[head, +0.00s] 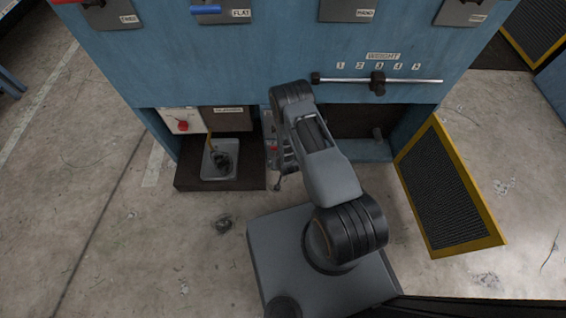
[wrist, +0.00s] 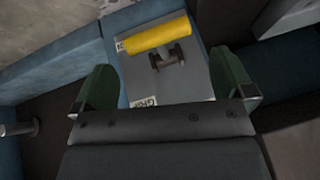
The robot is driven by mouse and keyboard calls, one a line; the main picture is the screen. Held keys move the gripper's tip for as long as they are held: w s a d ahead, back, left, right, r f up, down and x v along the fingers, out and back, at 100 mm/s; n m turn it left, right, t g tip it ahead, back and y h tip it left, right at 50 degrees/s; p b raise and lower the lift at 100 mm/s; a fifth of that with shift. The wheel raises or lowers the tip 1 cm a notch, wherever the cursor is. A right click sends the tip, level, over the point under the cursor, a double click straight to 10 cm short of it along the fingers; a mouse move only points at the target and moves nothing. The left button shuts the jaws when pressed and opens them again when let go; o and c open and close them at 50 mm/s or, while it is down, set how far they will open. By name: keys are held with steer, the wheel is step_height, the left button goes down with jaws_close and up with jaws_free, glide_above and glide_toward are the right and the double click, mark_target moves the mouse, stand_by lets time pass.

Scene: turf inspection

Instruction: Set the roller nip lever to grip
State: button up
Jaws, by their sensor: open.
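The roller nip lever (wrist: 157,34) shows in the wrist view as a thick yellow handle on a dark pivot, mounted on a grey plate (wrist: 195,88). A label reading GRIP (wrist: 148,101) is at the plate's lower edge, partly covered by my gripper. The yellow handle lies toward the opposite edge, beside another label that is mostly hidden. My gripper (wrist: 164,62) is open, its green fingers spread to either side of the plate, with nothing between them held. In the head view my arm hides the lever, and my fingers cannot be made out.
The blue machine (head: 270,75) carries other levers along its top and a weight slider (head: 377,83) on a rail. A dark ledge with a metal tray (head: 221,160) and a red button (head: 183,126) are at left. A yellow-framed grille (head: 450,190) stands right. Concrete floor is open at left.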

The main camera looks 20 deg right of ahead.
steer(key=p+v, duration=0.3)
steer(key=v, duration=0.6)
steer(key=shift+r, duration=0.1)
